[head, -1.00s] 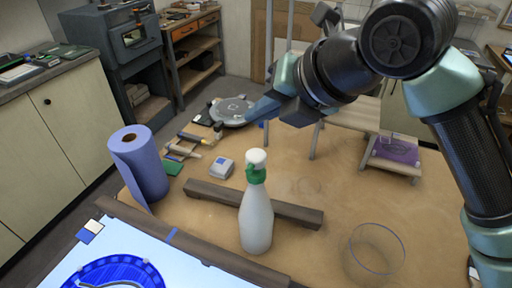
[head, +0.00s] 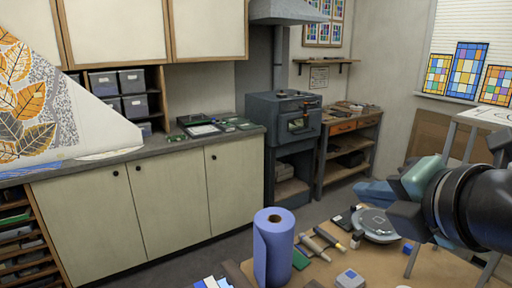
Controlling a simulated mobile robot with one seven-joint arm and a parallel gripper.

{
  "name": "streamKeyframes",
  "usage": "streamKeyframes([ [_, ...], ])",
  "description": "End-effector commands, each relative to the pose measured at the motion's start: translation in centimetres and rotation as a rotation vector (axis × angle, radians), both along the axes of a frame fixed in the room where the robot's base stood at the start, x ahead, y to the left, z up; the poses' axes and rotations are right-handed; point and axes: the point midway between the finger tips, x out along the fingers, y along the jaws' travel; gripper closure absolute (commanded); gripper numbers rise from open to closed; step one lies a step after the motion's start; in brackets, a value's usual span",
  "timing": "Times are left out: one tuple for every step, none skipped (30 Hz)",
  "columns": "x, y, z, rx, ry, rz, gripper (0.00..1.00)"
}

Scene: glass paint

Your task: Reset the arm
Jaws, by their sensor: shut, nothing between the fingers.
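My arm comes in from the right edge of the head view, with a dark wrist and a pale green link. My gripper (head: 372,192) is at its left end, with blue fingers shut and nothing held. It hangs in the air and shows just above the round grey disc (head: 375,225) on the worktable. The upper part of my arm is outside the view.
A blue paper roll (head: 273,250) stands on the brown worktable (head: 320,268) beside brushes (head: 318,244) and a small grey box (head: 350,279). A dark kiln (head: 298,125) stands behind. Cabinets (head: 165,200) line the left wall. Floor shows between cabinets and table.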

Motion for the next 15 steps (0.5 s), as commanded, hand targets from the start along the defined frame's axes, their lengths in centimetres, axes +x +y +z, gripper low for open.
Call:
streamKeyframes([
  [1.1, 2.7, 1.9, 0.093, -0.076, -0.003, 1.0],
  [1.5, 3.8, 3.0, 0.152, -0.119, -0.012, 1.0],
  [1.9, 5.3, 4.5, 0.235, -0.172, -0.021, 1.0],
  [2.1, 6.3, 5.6, 0.299, -0.211, -0.026, 1.0],
  [2.3, 7.4, 6.7, 0.365, -0.247, -0.029, 1.0],
  [2.3, 8.6, 8.0, 0.456, -0.293, -0.032, 1.0],
  [2.2, 9.5, 9.1, 0.524, -0.326, -0.032, 1.0],
  [2.2, 10.3, 10.1, 0.597, -0.356, -0.03, 1.0],
  [1.9, 11.3, 11.3, 0.693, -0.394, -0.025, 1.0],
  [1.6, 12.1, 12.2, 0.766, -0.419, -0.02, 1.0],
  [1.3, 12.7, 13.1, 0.84, -0.442, -0.016, 1.0],
  [0.9, 13.5, 14.2, 0.94, -0.472, -0.007, 1.0],
  [0.5, 13.9, 14.9, 1.015, -0.491, 0.001, 1.0],
  [0.0, 14.4, 15.6, 1.089, -0.51, 0.011, 1.0],
  [-0.6, 15.0, 16.5, 1.189, -0.529, 0.026, 1.0],
])
